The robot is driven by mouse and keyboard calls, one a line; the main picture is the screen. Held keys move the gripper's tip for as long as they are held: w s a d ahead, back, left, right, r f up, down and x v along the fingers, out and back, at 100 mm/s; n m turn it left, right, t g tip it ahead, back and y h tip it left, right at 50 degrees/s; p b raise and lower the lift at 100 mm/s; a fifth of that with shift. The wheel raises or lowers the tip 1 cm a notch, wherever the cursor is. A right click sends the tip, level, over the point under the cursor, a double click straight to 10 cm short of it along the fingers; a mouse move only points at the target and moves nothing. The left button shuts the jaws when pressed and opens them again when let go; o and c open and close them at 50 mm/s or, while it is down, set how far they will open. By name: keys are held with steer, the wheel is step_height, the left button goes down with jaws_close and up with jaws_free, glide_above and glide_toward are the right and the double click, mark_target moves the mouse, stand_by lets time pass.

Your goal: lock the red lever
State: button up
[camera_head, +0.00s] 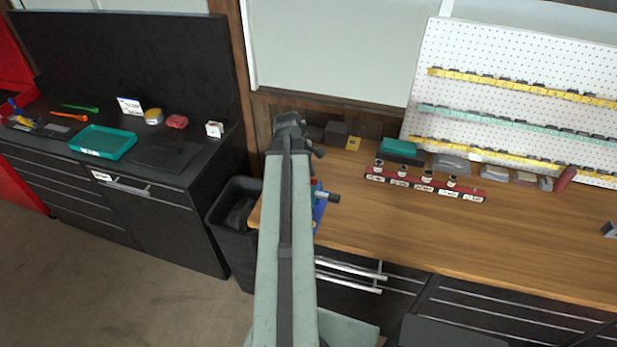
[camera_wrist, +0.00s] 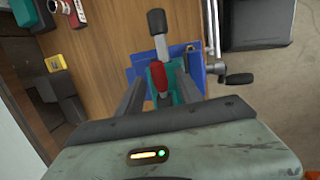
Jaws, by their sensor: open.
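The red lever (camera_wrist: 159,84) shows in the wrist view, with a grey shaft and a black knob at its upper end. It rises from a teal and blue fixture (camera_wrist: 198,76) at the bench edge. My gripper (camera_wrist: 158,80) is open, one finger on each side of the lever's red part, with visible gaps. How near the fingertips are to it in depth I cannot tell. In the head view my arm hides the lever, and only part of the blue fixture (camera_head: 319,212) shows beside it.
A crank handle (camera_wrist: 236,79) sticks out right of the fixture. The wooden bench (camera_head: 450,235) has a red rack (camera_head: 425,186) with several small cups farther right. A black bin (camera_head: 231,232) stands left of the bench. The bench front holds drawers with bar handles (camera_head: 350,275).

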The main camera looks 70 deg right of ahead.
steer(key=p+v, duration=0.6)
steer(key=v, duration=0.1)
steer(key=shift+r, duration=0.1)
